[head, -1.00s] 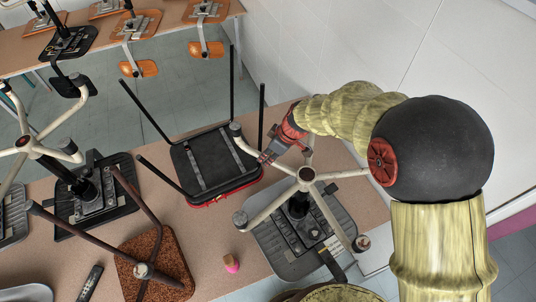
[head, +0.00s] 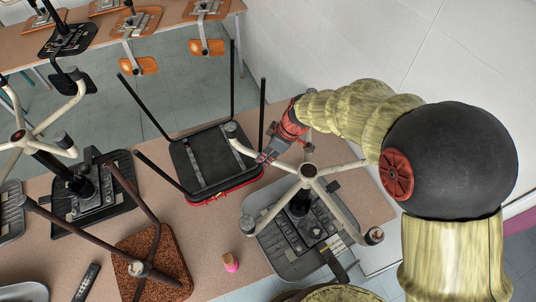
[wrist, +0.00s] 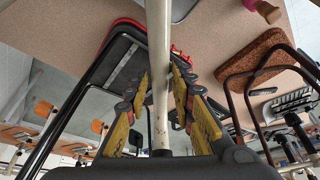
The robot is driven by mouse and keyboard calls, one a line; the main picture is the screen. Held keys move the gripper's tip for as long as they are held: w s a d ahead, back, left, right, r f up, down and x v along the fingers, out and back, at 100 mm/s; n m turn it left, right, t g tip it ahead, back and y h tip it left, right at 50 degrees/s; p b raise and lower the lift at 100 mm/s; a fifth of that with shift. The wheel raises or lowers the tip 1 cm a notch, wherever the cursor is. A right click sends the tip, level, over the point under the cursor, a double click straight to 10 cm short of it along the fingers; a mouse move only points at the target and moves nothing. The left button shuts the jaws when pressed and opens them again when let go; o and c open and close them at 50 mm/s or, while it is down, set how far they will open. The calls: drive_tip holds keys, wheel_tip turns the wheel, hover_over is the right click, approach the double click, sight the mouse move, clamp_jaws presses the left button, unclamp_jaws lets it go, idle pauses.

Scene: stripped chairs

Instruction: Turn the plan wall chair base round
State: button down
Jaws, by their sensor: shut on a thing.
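The plan wall chair base is a cream star base (head: 334,205) on an upturned swivel chair at the right of the table, beside the white wall. Its hub (head: 308,171) sits above a grey seat underside (head: 290,240) with a dark mechanism. My gripper (head: 266,157) is shut on the leg that runs up and left from the hub. In the wrist view this pale leg (wrist: 160,75) passes between my yellow-padded fingers (wrist: 160,102). My arm covers part of the base's right side.
A black upturned chair (head: 211,160) with thin legs stands just left of my gripper. A brown cork-like stool (head: 160,262), a pink-and-tan object (head: 231,262) and another cream star base (head: 40,140) are further left. The wall (head: 350,50) is close on the right.

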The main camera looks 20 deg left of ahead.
drive_tip(key=s+d+n+g+h+b, duration=0.2)
drive_tip(key=s+d+n+g+b, duration=0.2)
drive_tip(key=s+n+b, duration=0.9)
drive_tip(key=shift+s+d+b, duration=0.35)
drive_tip(key=shift+s+d, duration=0.15)
drive_tip(key=shift+d, duration=1.05)
drive_tip(key=c, duration=1.5)
unclamp_jaws()
drive_tip(key=shift+d, duration=0.1)
drive_tip(key=shift+r, duration=0.1)
drive_tip(key=v, duration=1.2)
drive_tip(key=shift+w+a, duration=0.1)
drive_tip(key=shift+a, duration=0.15)
